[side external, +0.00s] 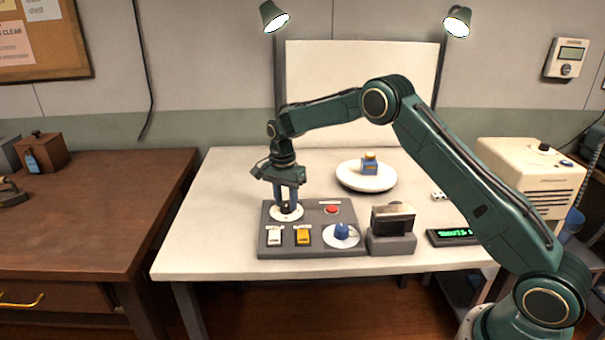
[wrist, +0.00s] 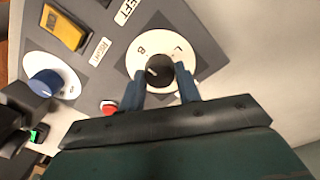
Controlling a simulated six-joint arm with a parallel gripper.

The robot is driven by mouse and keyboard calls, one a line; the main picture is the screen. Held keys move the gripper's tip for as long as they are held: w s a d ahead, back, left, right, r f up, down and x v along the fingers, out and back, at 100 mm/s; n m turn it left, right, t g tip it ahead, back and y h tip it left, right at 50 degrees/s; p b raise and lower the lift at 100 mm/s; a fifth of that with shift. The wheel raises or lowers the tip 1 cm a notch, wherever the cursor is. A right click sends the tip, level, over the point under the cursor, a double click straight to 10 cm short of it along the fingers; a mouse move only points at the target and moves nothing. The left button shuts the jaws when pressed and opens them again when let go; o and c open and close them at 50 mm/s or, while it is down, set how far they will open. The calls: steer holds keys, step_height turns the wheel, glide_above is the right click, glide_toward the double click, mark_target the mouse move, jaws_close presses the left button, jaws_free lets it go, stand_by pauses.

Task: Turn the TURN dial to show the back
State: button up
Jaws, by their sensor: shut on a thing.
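A black dial knob (wrist: 160,70) stands on a white disc (wrist: 138,38) marked with letters, among them a B and what looks like an L. A pale mark shows on the left part of the knob; I cannot tell exactly which letter it points to. No TURN label is readable. My gripper (wrist: 160,88) is shut on the black knob, one blue finger on each side. In the side view my gripper (side external: 286,201) points straight down at the back left of the grey control panel (side external: 270,251). A round white turntable (side external: 350,183) behind carries a small blue and yellow object (side external: 369,166).
A camera (side external: 393,217) on a grey block and a green display (side external: 452,237) stand to the right. The table's left is clear.

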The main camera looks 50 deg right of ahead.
mark_target(284, 202)
steer(key=o, duration=1)
steer(key=shift+r, duration=0.1)
steer(key=r, duration=1.3)
steer(key=shift+w+a+r, duration=0.1)
steer(key=shift+w+r, duration=0.25)
